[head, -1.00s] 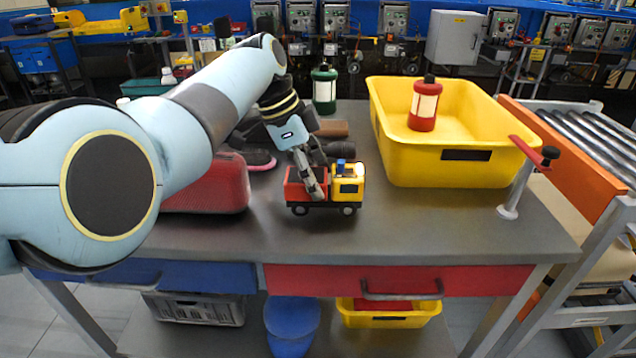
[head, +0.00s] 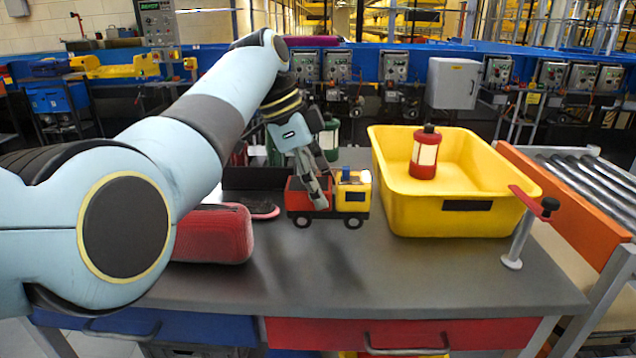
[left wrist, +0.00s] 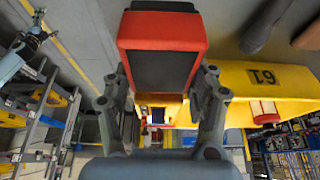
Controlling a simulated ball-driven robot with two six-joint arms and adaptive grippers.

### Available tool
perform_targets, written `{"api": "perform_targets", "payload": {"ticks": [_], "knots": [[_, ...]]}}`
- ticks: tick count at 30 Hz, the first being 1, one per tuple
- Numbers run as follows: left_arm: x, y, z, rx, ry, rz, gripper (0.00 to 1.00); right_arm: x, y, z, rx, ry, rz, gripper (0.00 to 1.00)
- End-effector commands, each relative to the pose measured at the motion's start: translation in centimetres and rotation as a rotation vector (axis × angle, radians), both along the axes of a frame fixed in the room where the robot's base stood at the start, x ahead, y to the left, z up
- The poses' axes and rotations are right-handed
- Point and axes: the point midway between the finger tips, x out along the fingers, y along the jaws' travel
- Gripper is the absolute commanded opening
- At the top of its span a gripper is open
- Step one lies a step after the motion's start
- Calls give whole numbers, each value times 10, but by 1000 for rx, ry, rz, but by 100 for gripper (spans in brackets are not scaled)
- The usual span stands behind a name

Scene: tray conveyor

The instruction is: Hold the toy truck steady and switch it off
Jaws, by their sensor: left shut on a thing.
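The toy truck (head: 353,196) has a red bed, a yellow cab and dark wheels. A small blue part (head: 346,175) shows on top by the cab. My left gripper (head: 321,196) reaches down from behind and is shut on the red bed. In the left wrist view the red bed (left wrist: 162,62) lies between the two fingers (left wrist: 160,88), with part of the yellow cab below. I cannot make out a switch or its position. My right gripper is not in view.
A red case (head: 215,235) lies left. A green lantern (head: 329,138) stands behind. A red-handled post (head: 520,228) is at the right edge. The grey table's front (head: 400,285) is clear.

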Motion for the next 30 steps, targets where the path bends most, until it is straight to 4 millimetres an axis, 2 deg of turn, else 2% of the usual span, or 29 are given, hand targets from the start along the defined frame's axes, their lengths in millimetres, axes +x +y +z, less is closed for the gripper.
{"api": "perform_targets", "payload": {"ticks": [4, 14, 30], "knots": [[0, 0, 2, 0, 0, 0, 14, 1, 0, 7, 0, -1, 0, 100], [0, 0, -4, 0, 0, 0, 14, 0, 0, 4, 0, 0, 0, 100], [0, 0, -64, 0, 1, 1, 14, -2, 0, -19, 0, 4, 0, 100]]}}
